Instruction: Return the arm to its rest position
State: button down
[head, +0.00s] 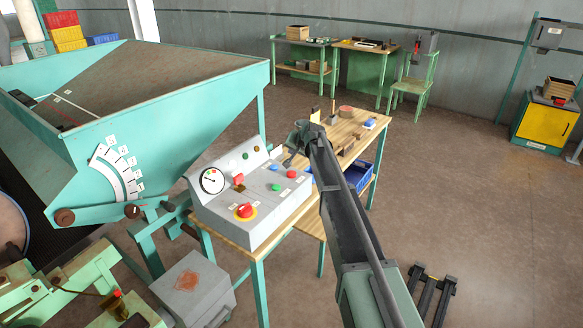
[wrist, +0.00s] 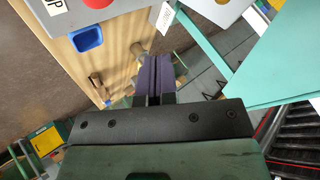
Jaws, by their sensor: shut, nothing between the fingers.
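My arm reaches up from the lower right of the head view, and its wrist end is over the workbench beside the control box. My gripper (wrist: 152,60) shows in the wrist view with its two fingers together and nothing between them. In the head view, my gripper (head: 289,160) is small and dark near the control box's right end, and its fingers are hard to make out.
The grey control box (head: 250,195) with a gauge and coloured buttons stands on the wooden workbench (head: 352,125), close to my gripper. A large teal hopper (head: 190,110) is on the left. A blue bin (head: 357,177) sits below the benchtop. Open floor (head: 450,180) lies right.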

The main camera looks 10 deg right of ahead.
jog(key=shift+f, duration=0.15)
dwell(0.3)
jog(key=s+f+n+g+h, duration=0.1)
jog(key=s+g, duration=0.3)
jog(key=s, duration=2.1)
jog(key=s+f+n+g+h, duration=0.2)
jog(key=s+f+n+g, duration=0.1)
jog(key=s, duration=2.2)
jog(key=shift+a+f+n+g, duration=0.35)
jog(key=shift+f+g, duration=0.25)
jog(key=shift+g, duration=0.2)
jog(key=shift+w, duration=0.1)
jog(key=c, duration=1.8)
grip_release()
